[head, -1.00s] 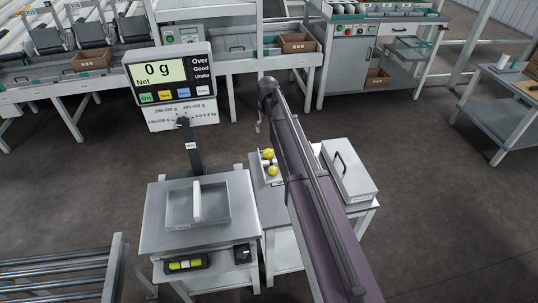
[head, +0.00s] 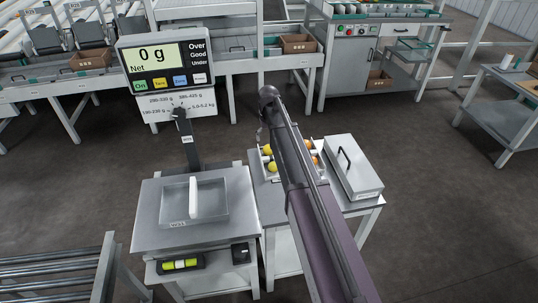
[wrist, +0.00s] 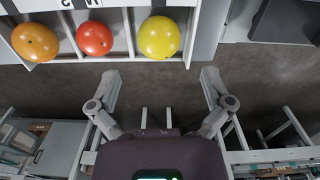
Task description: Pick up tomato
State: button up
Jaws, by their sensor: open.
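In the wrist view, an orange tomato (wrist: 35,42), a red tomato (wrist: 95,37) and a yellow tomato (wrist: 159,38) sit side by side in separate compartments of a pale divided tray (wrist: 192,40). My gripper (wrist: 158,78) is open and empty, its fingers spread apart from the tomatoes and below them in the picture. In the head view, yellow tomatoes (head: 271,167) show left of my arm and orange ones (head: 314,162) show right of it. My arm hides the middle of the tray and most of the gripper there.
A scale with a pan (head: 215,207) stands left of the tray; its display (head: 161,62) reads 0 g. A grey lidded box (head: 352,167) stands right of the tray on the same small table (head: 270,205). Rollers (head: 55,270) lie at lower left. Open floor lies to the right.

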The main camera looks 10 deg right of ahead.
aim_at(269, 146)
jog(key=shift+f+b, duration=0.45)
jog(key=shift+f, duration=0.25)
jog(key=shift+f, duration=0.1)
jog(key=shift+f+b, duration=2.5)
jog(key=shift+b, duration=0.1)
jog(key=c, duration=0.7)
